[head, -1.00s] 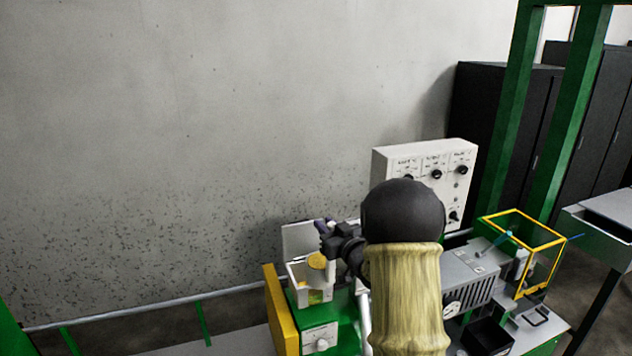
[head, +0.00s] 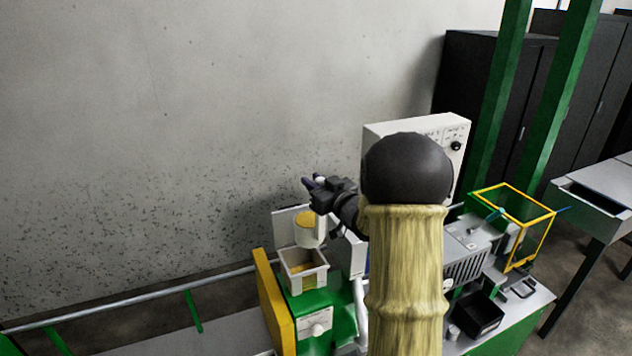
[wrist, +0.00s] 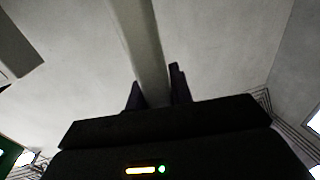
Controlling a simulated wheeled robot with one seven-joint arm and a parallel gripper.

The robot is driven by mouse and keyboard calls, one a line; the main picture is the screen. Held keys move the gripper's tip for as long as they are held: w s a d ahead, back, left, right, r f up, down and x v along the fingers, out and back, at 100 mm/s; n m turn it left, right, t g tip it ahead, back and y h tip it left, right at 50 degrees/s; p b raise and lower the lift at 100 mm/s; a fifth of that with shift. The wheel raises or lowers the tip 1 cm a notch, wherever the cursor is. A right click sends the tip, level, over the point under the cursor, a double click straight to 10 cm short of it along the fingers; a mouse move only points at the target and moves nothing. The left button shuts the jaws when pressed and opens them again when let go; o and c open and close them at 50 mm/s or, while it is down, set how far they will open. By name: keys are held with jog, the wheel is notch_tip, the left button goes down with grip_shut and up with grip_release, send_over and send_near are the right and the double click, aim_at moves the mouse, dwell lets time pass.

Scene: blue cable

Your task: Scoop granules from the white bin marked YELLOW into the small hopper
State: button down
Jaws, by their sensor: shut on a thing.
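My gripper (head: 316,188) is shut on the handle of a white scoop (head: 311,238), a cup with yellow granules showing at its top. The scoop looks close to upright. In the head view it appears just above the small white hopper (head: 318,276), with a gap that is hard to judge. Yellow granules (head: 302,267) show inside the hopper. In the wrist view the pale handle (wrist: 140,40) stands between my two dark fingers (wrist: 155,95). I cannot make out the white bin marked YELLOW; my arm covers much of the middle.
The hopper sits on a green machine (head: 340,300) with a yellow panel (head: 272,300) at its left. A white control box (head: 400,130) stands behind my arm. A yellow-framed guard (head: 515,225) and a black tray (head: 480,315) are at right.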

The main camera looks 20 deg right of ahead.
jog(key=a+f+n+g+h+b, duration=0.2)
jog(key=a+f+n+h+b, duration=0.2)
jog(key=a+f+n+b, duration=1.2)
jog(key=shift+w+a+f+n, duration=0.15)
jog(key=shift+a+f+n, duration=0.35)
jog(key=shift+a+f, duration=1.85)
dwell(0.7)
jog(key=shift+d+f, duration=0.9)
jog(key=shift+d, duration=0.05)
